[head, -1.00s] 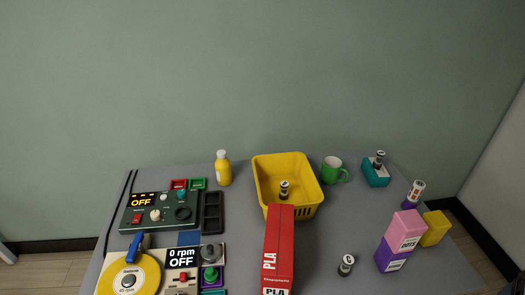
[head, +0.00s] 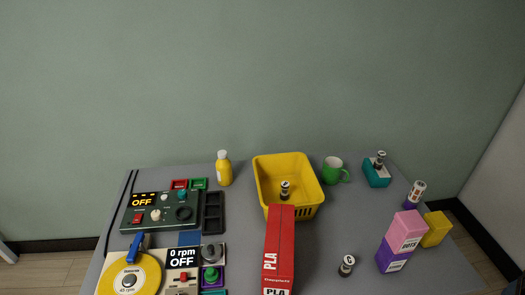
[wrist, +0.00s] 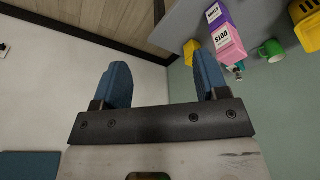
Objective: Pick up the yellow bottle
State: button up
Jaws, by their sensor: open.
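The yellow bottle (head: 224,170) has a white cap and stands upright at the back of the table, left of the yellow basket. It does not show in the wrist view. My gripper (wrist: 163,85) shows only in the wrist view, with its two blue fingers apart and nothing between them. It is away from the bottle, and the wrist picture shows the table tilted at the upper right.
The yellow basket (head: 312,207) holds a small cylinder. A red PLA box (head: 280,250) stands in front of it. Control panels (head: 158,214) lie left, below the bottle. A green mug (head: 333,170) and pink box (head: 407,230) are right. Grey table (head: 240,225) is bare between panels and basket.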

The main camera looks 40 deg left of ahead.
jog(key=w+a+r+n+t, duration=0.1)
jog(key=w+a+r+t, duration=0.1)
jog(key=w+a+r, duration=0.45)
jog(key=w+a+r+n+t, duration=0.1)
jog(key=w+a+t, duration=0.15)
jog(key=w, duration=0.75)
jog(key=w+a+r+n+t, duration=0.1)
jog(key=w+a+r+t, duration=0.15)
jog(key=w+a, duration=0.4)
jog(key=w+a+r+n+t+y, duration=0.1)
jog(key=w+a+n+y, duration=0.1)
jog(key=w+a, duration=0.3)
jog(key=w+a+r+n+y, duration=0.1)
jog(key=w+a, duration=0.2)
jog(key=a, duration=0.5)
jog(key=n+g+y, duration=0.9)
jog(key=n+y, duration=0.2)
send_over(225, 155)
jog(key=d, duration=0.3)
notch_tip(225, 155, down, 8)
notch_tip(225, 155, down, 27)
jog(key=shift+s+r, duration=0.1)
jog(key=shift+s, duration=0.05)
jog(key=shift+a, duration=0.15)
